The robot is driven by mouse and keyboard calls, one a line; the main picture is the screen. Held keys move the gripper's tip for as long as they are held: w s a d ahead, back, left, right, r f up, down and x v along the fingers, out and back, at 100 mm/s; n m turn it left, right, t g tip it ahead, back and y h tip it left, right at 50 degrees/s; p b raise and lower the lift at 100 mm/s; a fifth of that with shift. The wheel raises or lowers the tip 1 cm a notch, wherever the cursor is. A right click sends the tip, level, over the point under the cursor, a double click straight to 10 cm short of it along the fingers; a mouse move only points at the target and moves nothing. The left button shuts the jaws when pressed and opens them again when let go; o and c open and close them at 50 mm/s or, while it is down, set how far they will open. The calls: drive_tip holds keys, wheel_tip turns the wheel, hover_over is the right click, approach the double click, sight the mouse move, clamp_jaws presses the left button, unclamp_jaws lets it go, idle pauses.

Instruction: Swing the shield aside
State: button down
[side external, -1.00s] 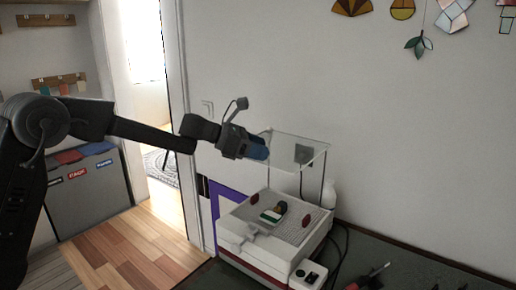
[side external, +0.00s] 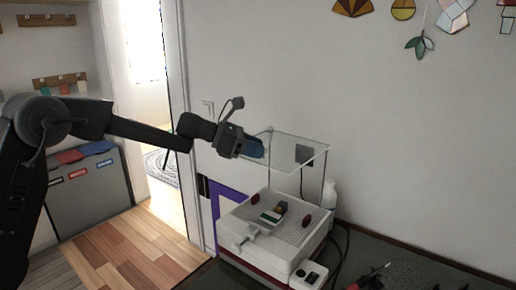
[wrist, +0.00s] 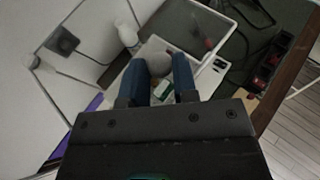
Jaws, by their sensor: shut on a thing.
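The shield (side external: 290,148) is a clear, thin-edged panel raised above a white machine (side external: 262,250) in the side external view. A thin upright stands under its right side. My gripper (side external: 258,148) is at the shield's left edge, with its blue fingers tilted slightly down. In the wrist view my gripper (wrist: 162,82) has its two blue fingers on either side of a pale, rounded grip (wrist: 158,62), which I take to be part of the shield. The fingers hide the exact contact in the side external view.
A red-handled tool (side external: 374,275) lies on the dark table at right. Cables run beside the machine.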

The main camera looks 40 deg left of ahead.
drive_tip(key=s+a+m+g+h, duration=0.1)
drive_tip(key=a+m+g+h, duration=0.2)
drive_tip(key=a, duration=1)
drive_tip(key=shift+s+m+g+h, duration=0.3)
drive_tip(key=shift+m+g, duration=1.6)
drive_tip(key=shift+g, duration=0.3)
drive_tip(key=shift+r, duration=0.1)
drive_tip(key=c, duration=0.9)
unclamp_jaws()
drive_tip(key=shift+a, duration=0.1)
drive_tip(key=shift+v, duration=3.65)
